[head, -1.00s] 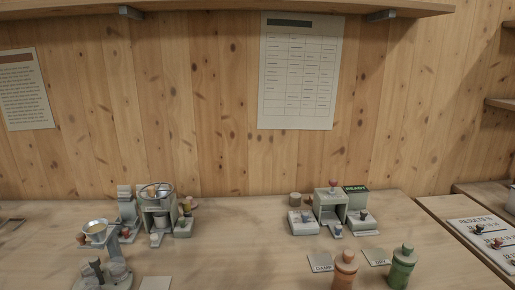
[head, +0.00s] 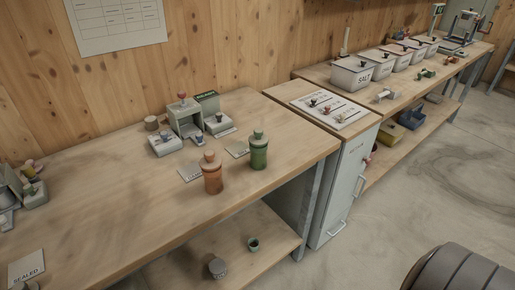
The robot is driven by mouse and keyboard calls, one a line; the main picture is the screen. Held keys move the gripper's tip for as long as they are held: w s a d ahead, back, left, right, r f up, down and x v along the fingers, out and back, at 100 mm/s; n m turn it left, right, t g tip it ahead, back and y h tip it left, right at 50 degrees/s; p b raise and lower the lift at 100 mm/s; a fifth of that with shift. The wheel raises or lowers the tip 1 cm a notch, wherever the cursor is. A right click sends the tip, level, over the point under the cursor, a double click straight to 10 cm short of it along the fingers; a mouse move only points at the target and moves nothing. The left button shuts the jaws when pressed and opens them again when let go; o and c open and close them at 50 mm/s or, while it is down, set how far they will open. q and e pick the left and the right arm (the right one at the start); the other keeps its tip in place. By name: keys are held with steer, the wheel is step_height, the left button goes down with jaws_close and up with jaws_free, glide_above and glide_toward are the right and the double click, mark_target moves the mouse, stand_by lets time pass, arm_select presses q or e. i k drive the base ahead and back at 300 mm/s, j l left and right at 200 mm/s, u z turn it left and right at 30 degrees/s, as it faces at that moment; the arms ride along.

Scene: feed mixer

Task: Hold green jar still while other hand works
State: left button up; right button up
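The green jar (head: 259,152) stands upright near the right end of the wooden table (head: 120,211), with a narrower top part. An orange jar (head: 211,174) stands upright just left of it, a small gap between them. Neither gripper shows in the head view, and nothing is touching the green jar. A dark rounded shape at the lower right edge may be part of my own body.
Behind the jars stands a small grey device (head: 187,118) with boxes beside it. Right of the table are a white cabinet (head: 345,185) and a bench with several lidded bins (head: 352,74). A lower shelf (head: 250,228) holds small containers. The table front is clear.

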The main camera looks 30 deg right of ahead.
mark_target(259, 153)
steer(key=k+l, duration=0.1)
steer(key=l, duration=0.3)
steer(key=k+l, duration=0.1)
steer(key=l, duration=0.35)
steer(key=k+l+u, duration=0.1)
steer(key=l, duration=0.3)
steer(key=k+l, duration=0.15)
steer(key=l, duration=0.3)
